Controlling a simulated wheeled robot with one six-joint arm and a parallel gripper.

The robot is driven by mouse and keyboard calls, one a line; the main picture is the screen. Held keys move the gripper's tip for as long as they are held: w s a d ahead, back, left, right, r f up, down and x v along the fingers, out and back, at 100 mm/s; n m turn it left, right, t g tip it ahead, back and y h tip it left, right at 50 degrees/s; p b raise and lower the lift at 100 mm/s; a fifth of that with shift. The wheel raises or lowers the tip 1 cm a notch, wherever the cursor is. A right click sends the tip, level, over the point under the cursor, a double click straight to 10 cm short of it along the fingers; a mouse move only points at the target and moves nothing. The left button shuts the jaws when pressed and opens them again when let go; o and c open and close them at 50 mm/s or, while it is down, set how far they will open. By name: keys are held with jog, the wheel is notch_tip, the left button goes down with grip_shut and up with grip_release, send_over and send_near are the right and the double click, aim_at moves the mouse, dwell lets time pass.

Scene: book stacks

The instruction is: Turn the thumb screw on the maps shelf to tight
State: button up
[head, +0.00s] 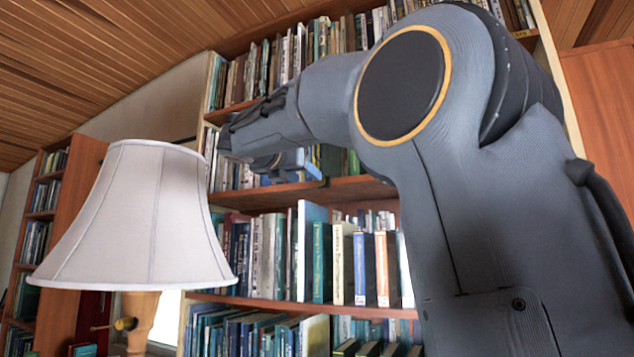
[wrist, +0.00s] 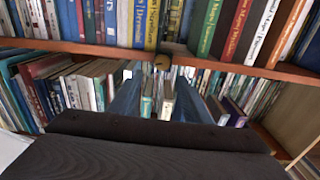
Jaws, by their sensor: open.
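A small round brass thumb screw (wrist: 162,62) sits on the front edge of a wooden shelf (wrist: 90,47) in the wrist view, on a dark fitting. Its turn position cannot be read. A small dark fitting (head: 325,182) shows on a shelf edge in the head view. My gripper (head: 297,162) is raised in front of the bookcase, left of that fitting in the picture. In the wrist view my gripper (wrist: 160,98) shows its bluish-grey fingers spread, with nothing between them, below the screw in the picture. The fingers appear apart from the screw.
A lamp with a white shade (head: 140,220) stands at the left, with a small brass knob (head: 125,324) by its wooden stem. Books (wrist: 150,20) fill the shelf above the screw. More books (wrist: 85,85) stand below. Another bookcase (head: 60,220) stands at far left.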

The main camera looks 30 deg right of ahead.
jog(key=r+p+x, duration=0.1)
jog(key=p+x, duration=0.2)
jog(key=x, duration=0.4)
jog(key=shift+d, duration=0.4)
jog(key=shift+w, duration=0.1)
jog(key=shift+c, duration=0.4)
jog(key=c, duration=0.9)
jog(key=shift+c, duration=0.2)
